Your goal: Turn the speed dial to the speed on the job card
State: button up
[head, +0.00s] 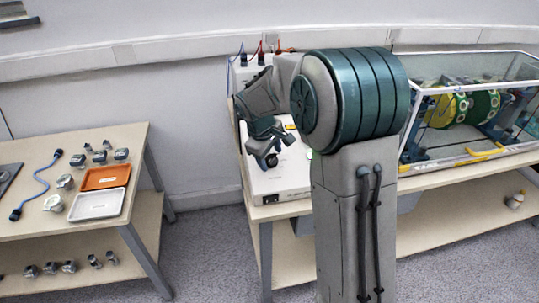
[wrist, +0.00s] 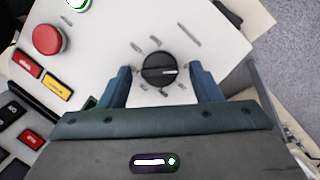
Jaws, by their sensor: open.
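The speed dial (wrist: 159,70) is a round black knob with a pale pointer line, on a white panel with small marks around it. In the wrist view the pointer line points right. My gripper (wrist: 160,78) is open, with one blue finger on each side of the dial and a gap to it on both sides. I cannot tell how far the fingertips stand above the panel. In the head view the dial (head: 272,160) shows small below my gripper (head: 270,146). I cannot make out a job card or read the marks.
A red mushroom button (wrist: 47,40), a lit green button (wrist: 78,4), red switches and a yellow label (wrist: 57,84) are on the panel left of the dial. A glass-cased machine (head: 460,110) stands right. A left table (head: 35,160) holds trays and small parts.

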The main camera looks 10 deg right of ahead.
jog(key=c, duration=1)
jog(key=shift+m, duration=0.3)
